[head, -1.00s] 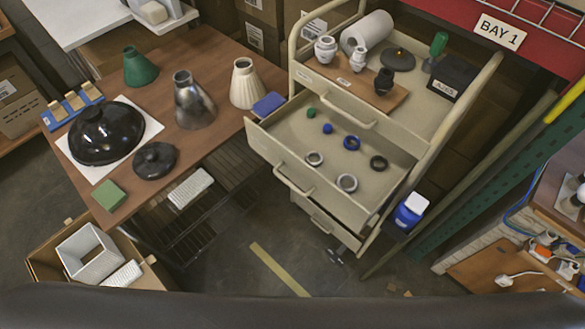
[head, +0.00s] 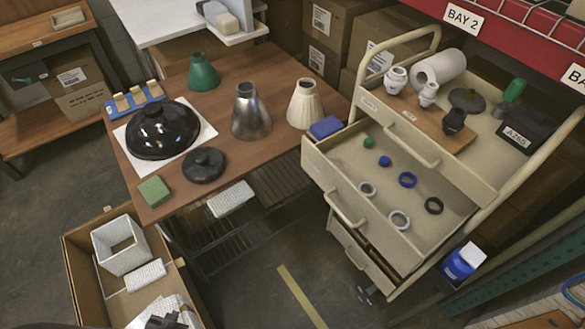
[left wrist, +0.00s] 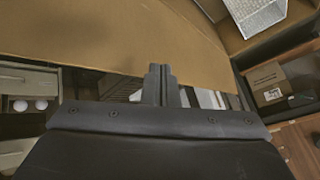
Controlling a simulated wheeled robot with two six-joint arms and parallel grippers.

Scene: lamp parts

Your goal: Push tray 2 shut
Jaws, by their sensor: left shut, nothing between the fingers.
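A cream drawer (head: 318,165) of the wheeled cart stands pulled far out below the closed top drawer. It holds several small rings and a green and a blue knob. Its handle (head: 345,212) faces the front left. A lower drawer (head: 352,248) shows below it. I cannot read a number on any drawer, so I cannot tell which is tray 2. My left gripper (head: 166,320) is at the bottom left of the head view, over the cardboard box and far from the cart. It also shows in the left wrist view (left wrist: 160,70), shut and empty. My right gripper is out of view.
A brown table (head: 225,150) with lamp shades, a black dome and a green block stands left of the cart. A cardboard box (head: 82,270) with white parts is at the lower left. Floor before the drawers is clear.

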